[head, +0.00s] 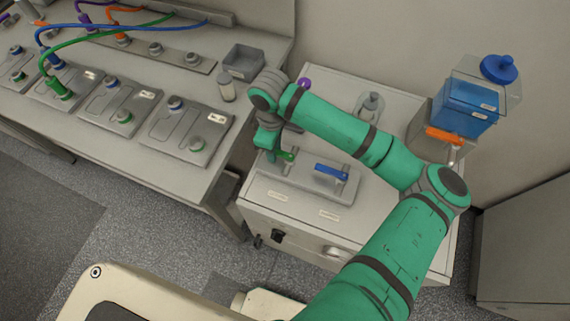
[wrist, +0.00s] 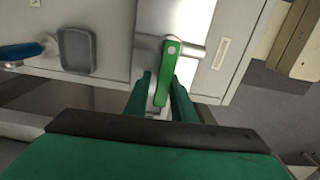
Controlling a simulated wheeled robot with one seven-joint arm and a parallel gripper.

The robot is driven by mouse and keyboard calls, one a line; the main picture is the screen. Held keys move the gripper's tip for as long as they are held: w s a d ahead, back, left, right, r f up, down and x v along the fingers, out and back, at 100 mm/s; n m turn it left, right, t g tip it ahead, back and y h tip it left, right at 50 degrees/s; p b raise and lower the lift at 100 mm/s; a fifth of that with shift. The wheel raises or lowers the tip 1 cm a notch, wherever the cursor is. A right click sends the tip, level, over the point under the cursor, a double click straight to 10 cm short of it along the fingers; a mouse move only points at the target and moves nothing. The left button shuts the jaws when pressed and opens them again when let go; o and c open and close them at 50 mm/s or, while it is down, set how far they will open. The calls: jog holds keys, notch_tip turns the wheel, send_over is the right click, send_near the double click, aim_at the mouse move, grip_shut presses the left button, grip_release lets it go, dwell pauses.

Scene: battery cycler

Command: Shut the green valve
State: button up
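The green valve has a green lever handle (wrist: 168,76) with a silver pipe at its far end in the wrist view. In the head view a little of the green handle (head: 287,156) shows beside my gripper (head: 272,155), which hides the rest. In the wrist view my gripper (wrist: 164,80) has its two dark green fingers on either side of the lever. A gap shows between the left finger and the lever; the right finger is close to it, and I cannot tell whether it touches. The gripper looks open.
A blue-handled valve (head: 331,172) sits right of the green one on the same plate. Left is a bench (head: 150,178) with battery trays and cables.

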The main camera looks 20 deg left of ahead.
jog(key=shift+o, duration=1.2)
jog(key=shift+w+r, duration=0.2)
jog(key=shift+r, duration=3.85)
